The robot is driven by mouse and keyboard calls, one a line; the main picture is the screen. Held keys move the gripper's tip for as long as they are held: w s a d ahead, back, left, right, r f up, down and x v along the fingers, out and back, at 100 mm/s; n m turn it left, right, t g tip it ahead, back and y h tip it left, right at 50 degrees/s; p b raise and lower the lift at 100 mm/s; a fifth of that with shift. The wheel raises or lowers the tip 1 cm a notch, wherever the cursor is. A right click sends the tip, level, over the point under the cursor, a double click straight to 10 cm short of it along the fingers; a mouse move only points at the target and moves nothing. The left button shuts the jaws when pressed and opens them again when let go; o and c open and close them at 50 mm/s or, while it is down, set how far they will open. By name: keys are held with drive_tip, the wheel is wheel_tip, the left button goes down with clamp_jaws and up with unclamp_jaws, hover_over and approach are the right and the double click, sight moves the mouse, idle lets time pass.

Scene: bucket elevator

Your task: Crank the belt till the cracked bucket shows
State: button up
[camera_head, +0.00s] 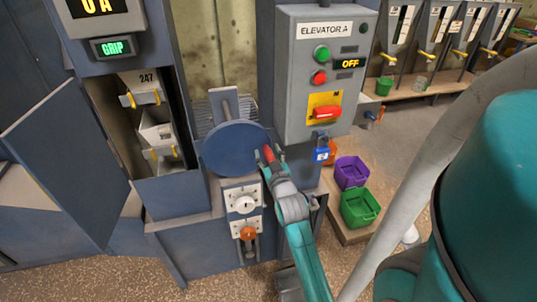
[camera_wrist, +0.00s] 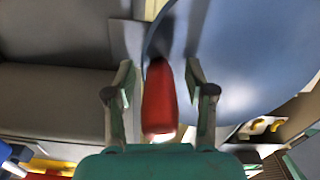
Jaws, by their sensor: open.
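A blue crank wheel (camera_head: 232,150) with a red handle (camera_head: 269,153) at its right rim stands in the middle of the head view. My gripper (camera_head: 276,158) is at the handle. In the wrist view, the red handle (camera_wrist: 159,100) lies between the two open fingers, with gaps on both sides. The wheel (camera_wrist: 255,50) fills the upper right there. In the open hatch on the left, a grey bucket marked 247 (camera_head: 141,85) hangs above another bucket (camera_head: 156,133). The lower bucket has a dark mark; I cannot tell if it is a crack.
A control box (camera_head: 308,90) labelled ELEVATOR A reads OFF, with a red switch and blue lock (camera_head: 321,151). A green sign (camera_head: 113,47) reads GRIP. An open door (camera_head: 65,165) stands left. Purple (camera_head: 351,172) and green (camera_head: 359,207) bins sit on the right.

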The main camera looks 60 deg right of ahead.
clamp_jaws()
